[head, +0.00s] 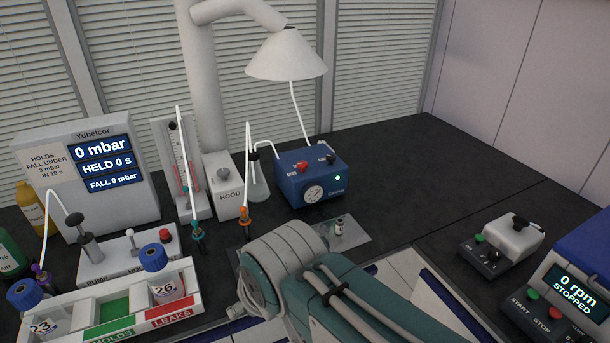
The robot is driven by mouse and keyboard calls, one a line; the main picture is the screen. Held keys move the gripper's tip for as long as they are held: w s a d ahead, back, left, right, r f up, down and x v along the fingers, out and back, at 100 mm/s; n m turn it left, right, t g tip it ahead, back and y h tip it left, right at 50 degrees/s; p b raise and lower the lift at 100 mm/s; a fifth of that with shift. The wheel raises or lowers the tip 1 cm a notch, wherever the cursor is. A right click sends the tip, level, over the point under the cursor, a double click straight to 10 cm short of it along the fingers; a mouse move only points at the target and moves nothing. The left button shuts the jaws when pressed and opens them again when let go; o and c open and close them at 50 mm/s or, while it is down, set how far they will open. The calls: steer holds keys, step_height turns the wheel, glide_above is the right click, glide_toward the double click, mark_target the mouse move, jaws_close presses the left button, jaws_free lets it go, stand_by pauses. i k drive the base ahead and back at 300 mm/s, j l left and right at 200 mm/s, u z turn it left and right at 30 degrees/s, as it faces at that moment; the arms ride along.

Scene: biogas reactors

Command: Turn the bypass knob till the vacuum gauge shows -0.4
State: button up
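The blue vacuum pump box (337,182) stands on the dark bench near the middle of the head view. Its round white vacuum gauge (313,194) is on the front face; its needle is too small to read. On top are a red knob (301,167) and a black knob (331,159). Their labels are too small to read, so I cannot tell which is the bypass knob. A green lamp (338,178) is lit on the front. My arm reaches in from the bottom, in front of the pump; my gripper is not visible.
A white hood (286,55) hangs above the pump on a thick pipe. A flask with tubing (258,182) stands left of it. A small vial (339,226) is on a clear mat in front. Bench right of the pump is clear up to a black-and-white device (503,244).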

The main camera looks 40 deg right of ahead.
mark_target(330, 158)
steer(key=z, duration=1.3)
